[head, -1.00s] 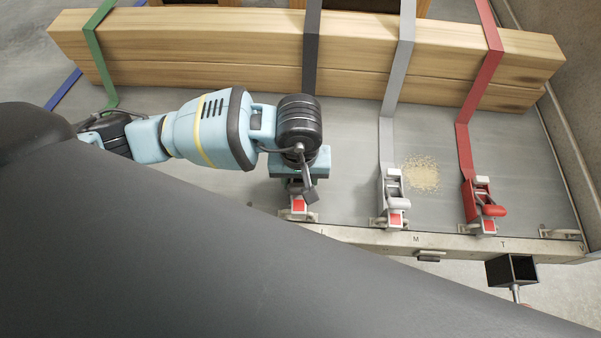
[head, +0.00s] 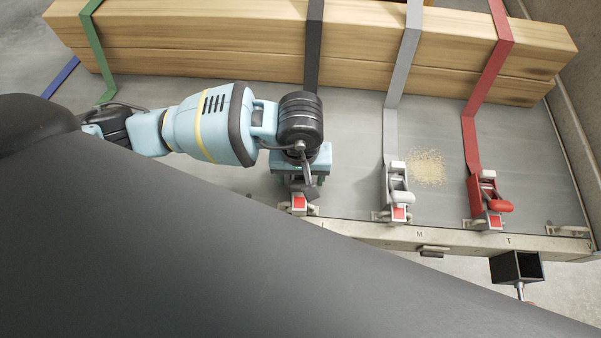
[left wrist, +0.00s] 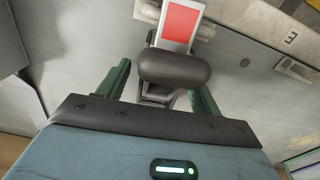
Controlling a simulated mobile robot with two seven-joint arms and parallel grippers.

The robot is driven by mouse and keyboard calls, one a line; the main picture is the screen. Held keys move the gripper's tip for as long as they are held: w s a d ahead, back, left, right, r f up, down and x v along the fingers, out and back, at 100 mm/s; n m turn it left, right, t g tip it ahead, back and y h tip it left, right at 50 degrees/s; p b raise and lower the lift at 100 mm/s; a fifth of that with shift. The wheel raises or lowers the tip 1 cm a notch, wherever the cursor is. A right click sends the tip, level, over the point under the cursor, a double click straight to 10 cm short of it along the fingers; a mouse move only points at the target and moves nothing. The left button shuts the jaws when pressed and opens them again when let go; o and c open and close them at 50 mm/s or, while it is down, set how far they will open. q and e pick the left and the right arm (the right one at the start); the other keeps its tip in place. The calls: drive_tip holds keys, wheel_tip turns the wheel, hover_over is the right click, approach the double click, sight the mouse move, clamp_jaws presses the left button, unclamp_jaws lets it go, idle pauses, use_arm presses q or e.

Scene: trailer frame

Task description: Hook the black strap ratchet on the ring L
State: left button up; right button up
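The black strap (head: 314,45) runs over the planks and down behind my left gripper (head: 300,180). The black strap ratchet (head: 299,203) is mostly hidden under that gripper in the head view; its red-labelled end shows at the rail. In the left wrist view the ratchet's dark rounded handle (left wrist: 175,68) and red label lie ahead of my left gripper (left wrist: 162,85). The teal fingers stand apart on either side of the ratchet, with a gap at the left one. Ring L (head: 314,212) is partly hidden at the rail; I cannot tell if the hook is in it. My right gripper is out of view.
Grey (head: 398,190) and red (head: 487,200) ratchets stand to the right at the lettered rail (head: 400,237). Stacked planks (head: 200,45) lie behind, with a green strap (head: 97,50) at left. A black square box (head: 516,267) sticks out at the front right.

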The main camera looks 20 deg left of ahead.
use_arm(q)
drive_tip(key=shift+r, duration=3.95)
